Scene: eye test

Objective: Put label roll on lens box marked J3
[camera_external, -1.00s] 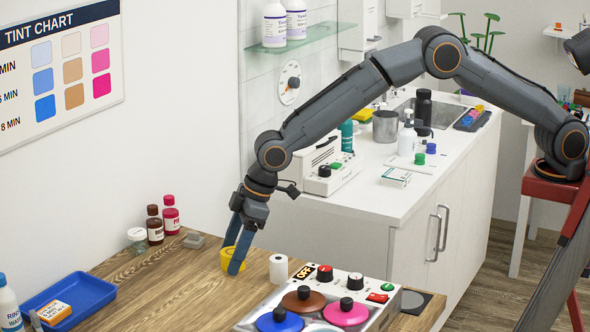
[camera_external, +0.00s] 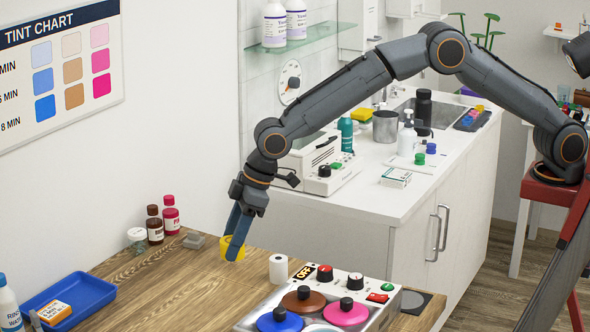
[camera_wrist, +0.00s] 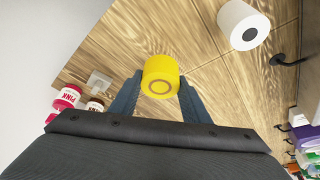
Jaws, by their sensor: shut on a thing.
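My gripper (camera_external: 236,246) is shut on a yellow cylinder (camera_external: 241,254), held above the wooden table. In the wrist view the yellow cylinder (camera_wrist: 160,72) sits between my two blue fingers (camera_wrist: 158,90), with a ring mark on its end. A white roll with a dark core hole (camera_external: 278,268) stands on the table to the right; the wrist view shows it (camera_wrist: 244,24) at upper right. I cannot tell which of these is the label roll. I can read no J3 mark. A white and orange box (camera_external: 54,312) lies in the blue tray; a white and green box (camera_external: 396,177) lies on the counter.
A heater unit with coloured lidded pots (camera_external: 345,312) stands at the table's front right. The blue tray (camera_external: 98,292) is at left. Dark and pink bottles (camera_external: 171,216) and a small grey block (camera_external: 194,240) stand along the wall. The table's middle (camera_external: 160,275) is clear.

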